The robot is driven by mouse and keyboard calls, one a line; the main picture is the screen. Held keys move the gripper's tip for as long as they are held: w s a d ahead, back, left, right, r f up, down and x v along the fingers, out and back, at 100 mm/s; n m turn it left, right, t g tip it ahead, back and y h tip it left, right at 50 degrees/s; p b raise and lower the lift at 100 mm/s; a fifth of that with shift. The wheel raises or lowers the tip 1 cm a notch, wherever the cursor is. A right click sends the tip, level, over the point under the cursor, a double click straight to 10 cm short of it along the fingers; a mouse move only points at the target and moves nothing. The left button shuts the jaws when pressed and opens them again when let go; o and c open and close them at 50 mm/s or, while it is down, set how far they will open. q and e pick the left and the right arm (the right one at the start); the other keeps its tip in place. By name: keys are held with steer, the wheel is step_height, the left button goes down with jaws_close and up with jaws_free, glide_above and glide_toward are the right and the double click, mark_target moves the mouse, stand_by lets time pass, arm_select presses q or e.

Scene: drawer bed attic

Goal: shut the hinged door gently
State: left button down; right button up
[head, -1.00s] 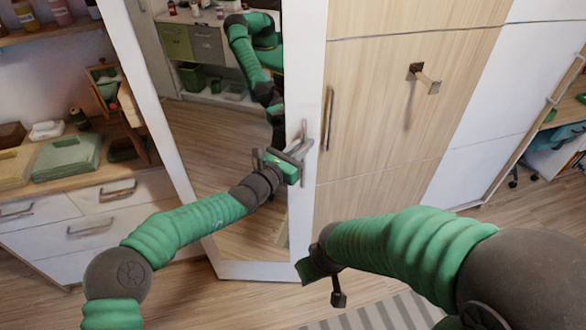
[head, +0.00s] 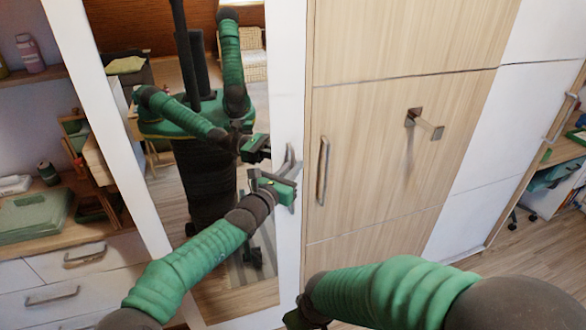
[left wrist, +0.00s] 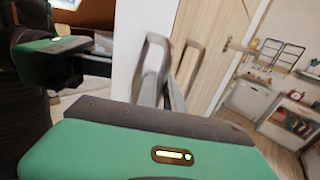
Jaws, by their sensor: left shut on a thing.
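The hinged door is a mirrored panel with a white frame (head: 290,80). It stands at the left of the wooden cabinet front, its free edge close to that front. My left gripper (head: 287,176) is at the door's right edge, shut on the grey door handle (head: 291,157). The handle also shows in the left wrist view (left wrist: 153,70), just beyond the green gripper body. The mirror (head: 165,200) reflects my own body and arms. My right arm comes in at the lower right; its gripper is mostly cut off at the bottom edge, so its jaws do not show clearly.
The wooden cabinet (head: 360,150) right of the door has a vertical handle (head: 323,170) and a protruding peg (head: 425,123). A drawer unit (head: 75,275) with a green box (head: 35,215) on top stands at the left. A desk area is at the far right.

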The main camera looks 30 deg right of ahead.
arm_select(q)
steer(key=shift+w+a+r, duration=0.15)
steer(key=shift+r, duration=0.05)
steer(key=c, duration=1.7)
jaws_free()
steer(key=shift+c, duration=0.2)
steer(key=b+v, duration=0.3)
steer(key=v, duration=1.3)
steer(key=shift+s+f+b, duration=0.25)
steer(key=shift+s+b, duration=0.05)
steer(key=shift+s, duration=0.05)
steer(key=shift+a, duration=0.1)
steer(key=shift+a, duration=0.1)
